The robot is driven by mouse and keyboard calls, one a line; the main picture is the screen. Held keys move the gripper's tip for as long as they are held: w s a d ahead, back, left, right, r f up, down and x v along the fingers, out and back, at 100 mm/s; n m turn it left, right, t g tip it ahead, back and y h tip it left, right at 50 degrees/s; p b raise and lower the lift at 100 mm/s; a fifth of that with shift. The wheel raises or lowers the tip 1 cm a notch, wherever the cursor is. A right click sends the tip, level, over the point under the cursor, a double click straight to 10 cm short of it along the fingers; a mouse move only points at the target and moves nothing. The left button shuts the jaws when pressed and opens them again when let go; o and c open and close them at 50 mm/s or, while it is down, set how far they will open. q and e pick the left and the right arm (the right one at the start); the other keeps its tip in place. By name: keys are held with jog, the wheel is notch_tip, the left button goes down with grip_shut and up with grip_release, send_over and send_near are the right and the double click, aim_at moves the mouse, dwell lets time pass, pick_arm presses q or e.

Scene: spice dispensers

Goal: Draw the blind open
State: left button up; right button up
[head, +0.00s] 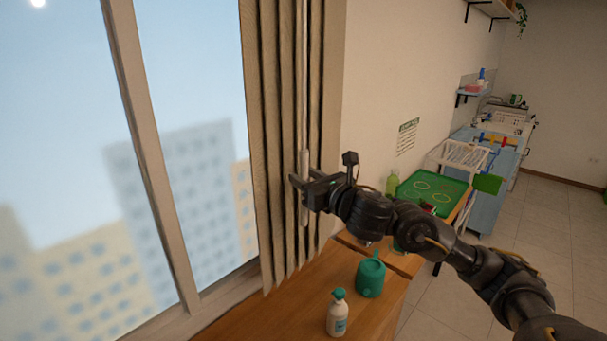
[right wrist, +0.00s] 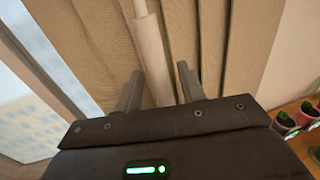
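The beige vertical blind (head: 275,110) hangs bunched in narrow folds at the right side of the window; most of the glass to its left is uncovered. A thin pale wand (head: 303,80) with a thicker handle hangs in front of the folds. My right gripper (head: 301,182) is at the handle. In the right wrist view, the handle (right wrist: 152,55) runs down between the two parted fingers (right wrist: 157,85), with the blind (right wrist: 215,45) behind. The fingers look open around it; firm contact does not show. My left gripper is out of view.
Below the blind, a wooden counter (head: 290,310) holds a white bottle with a green top (head: 338,315) and a green watering can (head: 371,276). A green tray (head: 432,188) lies farther back. The window frame (head: 150,150) stands left; open floor lies right.

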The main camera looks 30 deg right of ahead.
jog(key=shift+w+a, duration=0.1)
jog(key=shift+w, duration=0.55)
grip_shut()
